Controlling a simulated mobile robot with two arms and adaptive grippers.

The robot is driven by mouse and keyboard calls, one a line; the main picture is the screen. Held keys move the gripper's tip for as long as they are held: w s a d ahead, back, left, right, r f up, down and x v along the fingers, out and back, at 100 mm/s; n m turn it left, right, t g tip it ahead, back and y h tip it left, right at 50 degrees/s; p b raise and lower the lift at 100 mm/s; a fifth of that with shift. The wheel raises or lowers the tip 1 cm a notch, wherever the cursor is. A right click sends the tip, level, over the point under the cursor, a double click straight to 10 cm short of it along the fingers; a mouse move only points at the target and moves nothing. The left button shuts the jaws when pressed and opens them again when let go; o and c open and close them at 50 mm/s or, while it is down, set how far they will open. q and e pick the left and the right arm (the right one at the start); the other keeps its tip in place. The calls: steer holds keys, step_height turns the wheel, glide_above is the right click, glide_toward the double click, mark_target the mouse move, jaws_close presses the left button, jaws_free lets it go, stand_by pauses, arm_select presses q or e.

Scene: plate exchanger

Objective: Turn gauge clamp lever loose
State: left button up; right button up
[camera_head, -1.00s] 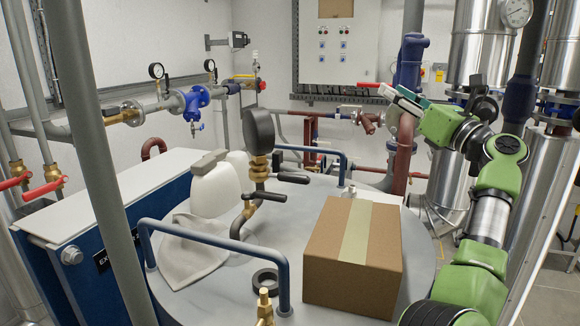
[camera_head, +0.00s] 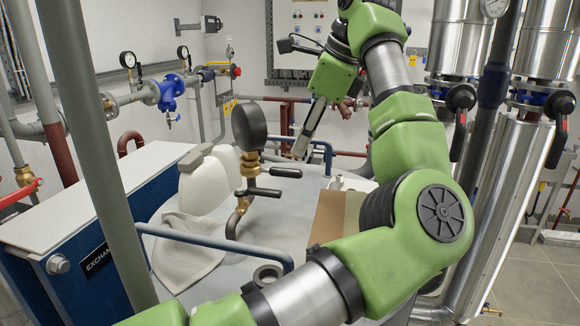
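The gauge (camera_head: 249,127) is a dark round disc, its face turned away, upright on a brass fitting (camera_head: 249,165) above a bent pipe on the grey tank lid. Two black levers stick out to the right of this stem: an upper one (camera_head: 286,172) and a lower one (camera_head: 262,192). I cannot tell which is the clamp lever. My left gripper (camera_head: 301,148) points downward behind and to the right of the gauge, apart from the levers in the picture. Its fingers show nearly edge-on, so their opening is unclear. My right gripper is not in view.
A cardboard box (camera_head: 327,215) is partly hidden behind my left arm. A white jug (camera_head: 208,182), a grey cloth (camera_head: 185,255) and a black ring (camera_head: 267,274) lie left and in front of the gauge. Blue rails (camera_head: 215,243) cross the lid's edge.

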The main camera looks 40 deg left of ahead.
mark_target(291, 170)
arm_select(q)
steer(key=p+x, duration=0.1)
steer(key=x, duration=0.7)
steer(key=shift+c, duration=0.5)
steer(key=shift+r, duration=0.1)
jaws_close()
